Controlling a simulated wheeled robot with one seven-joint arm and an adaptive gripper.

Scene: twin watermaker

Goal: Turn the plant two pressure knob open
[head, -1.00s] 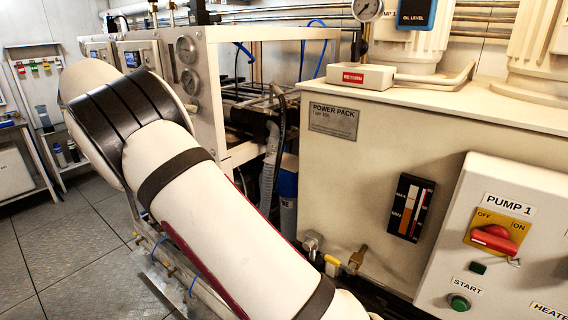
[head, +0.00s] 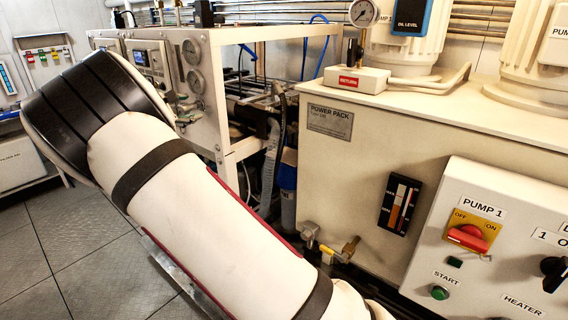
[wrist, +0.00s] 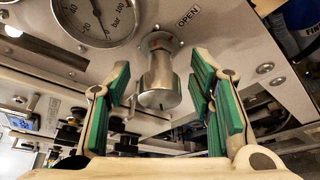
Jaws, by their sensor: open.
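In the wrist view, a cylindrical metal knob (wrist: 158,75) stands out from a metal panel, below and right of a round pressure gauge (wrist: 98,18). An "OPEN" label (wrist: 188,17) is on the panel to the upper right of the knob. My gripper (wrist: 161,100) is open, its green-padded fingers on either side of the knob with gaps between pads and knob. In the head view, my arm reaches toward the white watermaker frame (head: 250,147), whose front has gauges and displays. My gripper and the knob are hidden there.
The power pack cabinet (head: 325,190) stands to the right, with the Pump 1 panel (head: 480,255) on its front. A grey hose (head: 272,155) hangs between the frame and the cabinet. Tiled floor (head: 80,245) is free at lower left.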

